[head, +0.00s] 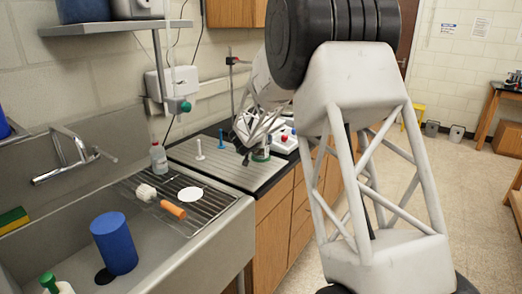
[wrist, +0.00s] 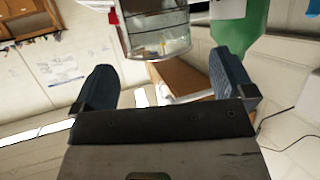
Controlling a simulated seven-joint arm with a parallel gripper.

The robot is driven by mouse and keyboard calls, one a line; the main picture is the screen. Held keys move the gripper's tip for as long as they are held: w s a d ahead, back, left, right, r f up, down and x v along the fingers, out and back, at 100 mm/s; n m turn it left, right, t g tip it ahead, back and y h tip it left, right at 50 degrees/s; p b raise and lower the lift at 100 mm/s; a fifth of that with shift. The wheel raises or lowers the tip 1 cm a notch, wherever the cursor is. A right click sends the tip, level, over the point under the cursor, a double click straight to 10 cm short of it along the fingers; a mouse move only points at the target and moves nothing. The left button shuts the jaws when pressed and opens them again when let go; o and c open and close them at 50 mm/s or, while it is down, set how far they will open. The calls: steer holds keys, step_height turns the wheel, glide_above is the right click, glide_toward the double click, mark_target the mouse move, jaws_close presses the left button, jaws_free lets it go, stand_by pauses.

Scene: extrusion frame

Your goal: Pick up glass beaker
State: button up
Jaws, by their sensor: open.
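A clear glass vessel (wrist: 155,38), which looks like the beaker, shows at the top of the wrist view, cut off by the frame edge. It lies beyond my fingertips, within the span between them. My gripper (wrist: 162,64) is open, with its two dark fingers wide apart and nothing between them. In the head view my gripper (head: 243,150) is low over the far end of the counter by the sink, partly hidden by my arm. I cannot clearly pick out the beaker in the head view.
A green object (wrist: 242,22) stands close to my right finger in the wrist view. In the head view a white peg (head: 199,150) and a blue peg (head: 221,139) stand on the grey counter mat (head: 190,158). A bottle (head: 158,160) and a blue cylinder (head: 114,243) are at the sink.

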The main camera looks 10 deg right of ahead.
steer(key=shift+x, duration=2.65)
steer(key=shift+r, duration=0.1)
steer(key=c, duration=1.2)
steer(key=shift+r, duration=0.35)
steer(key=s+r, duration=0.4)
steer(key=s, duration=1.1)
steer(key=shift+s+a, duration=0.25)
steer(key=shift+s, duration=0.1)
